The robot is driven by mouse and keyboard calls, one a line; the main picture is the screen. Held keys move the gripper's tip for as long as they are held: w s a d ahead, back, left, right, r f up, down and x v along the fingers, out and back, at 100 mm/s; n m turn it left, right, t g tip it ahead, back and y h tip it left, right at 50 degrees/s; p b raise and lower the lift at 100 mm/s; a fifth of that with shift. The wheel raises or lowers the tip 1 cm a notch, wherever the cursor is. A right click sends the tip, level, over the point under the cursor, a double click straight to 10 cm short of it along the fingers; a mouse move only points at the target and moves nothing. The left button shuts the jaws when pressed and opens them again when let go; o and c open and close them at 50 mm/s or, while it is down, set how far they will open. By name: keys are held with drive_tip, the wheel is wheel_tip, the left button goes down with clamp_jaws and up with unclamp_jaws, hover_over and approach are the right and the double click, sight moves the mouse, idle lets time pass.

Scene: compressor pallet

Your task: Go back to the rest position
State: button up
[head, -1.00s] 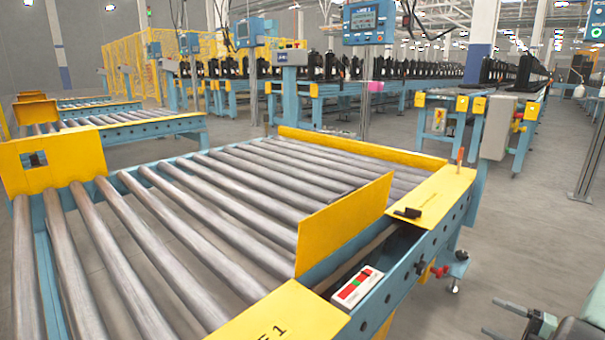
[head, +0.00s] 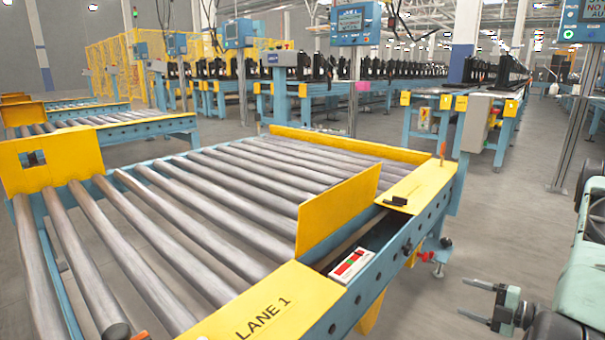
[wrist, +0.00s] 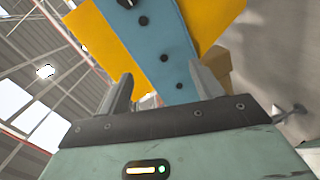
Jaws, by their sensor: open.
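My gripper (head: 480,303) shows at the lower right of the head view, to the right of the roller conveyor (head: 215,210) and apart from it. Its two fingers are spread and nothing is between them. In the wrist view the fingers (wrist: 162,95) stand apart, with the conveyor's blue side rail (wrist: 155,45) and yellow plates beyond them. My arm runs up the right edge of the head view.
The conveyor's yellow plate reads LANE 1 (head: 262,318). A red, green and white box (head: 352,265) sits in its side frame. A black tool (head: 397,201) lies on the far yellow plate (head: 425,182). Grey floor (head: 505,215) is clear right of the conveyor.

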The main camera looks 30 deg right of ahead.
drive_tip(key=w+a+r+m+g+h, duration=0.1)
drive_tip(key=w+r+m+g+h, duration=0.15)
drive_tip(key=w, duration=0.45)
drive_tip(key=w+a+r+m+g+h, duration=0.1)
drive_tip(key=w+r+m+h, duration=0.1)
drive_tip(key=w+r, duration=0.35)
drive_tip(key=w+a+r+m+g+h, duration=0.1)
drive_tip(key=w+a+r+m+g, duration=0.1)
drive_tip(key=a+r+m, duration=0.35)
drive_tip(key=w+a+r+m+g+h, duration=0.2)
drive_tip(key=w+a, duration=0.1)
drive_tip(key=a, duration=0.5)
drive_tip(key=s+a+r+g+y, duration=0.1)
drive_tip(key=s+a+r+g, duration=0.15)
drive_tip(key=s+a, duration=0.8)
drive_tip(key=s+a+r+g+y, duration=0.1)
drive_tip(key=s+a+r+g, duration=0.15)
drive_tip(key=s+a, duration=0.8)
drive_tip(key=s+a+r+g+y, duration=0.1)
drive_tip(key=s+a+g, duration=0.35)
drive_tip(key=a, duration=1.05)
wheel_tip(320, 180, up, 34)
drive_tip(key=s+t+p, duration=0.1)
drive_tip(key=s+p, duration=0.1)
drive_tip(key=p, duration=3.2)
drive_tip(key=shift+a+r+n+t, duration=0.15)
drive_tip(key=shift+a+n+t, duration=0.15)
drive_tip(key=shift+t, duration=0.1)
drive_tip(key=shift+h, duration=0.25)
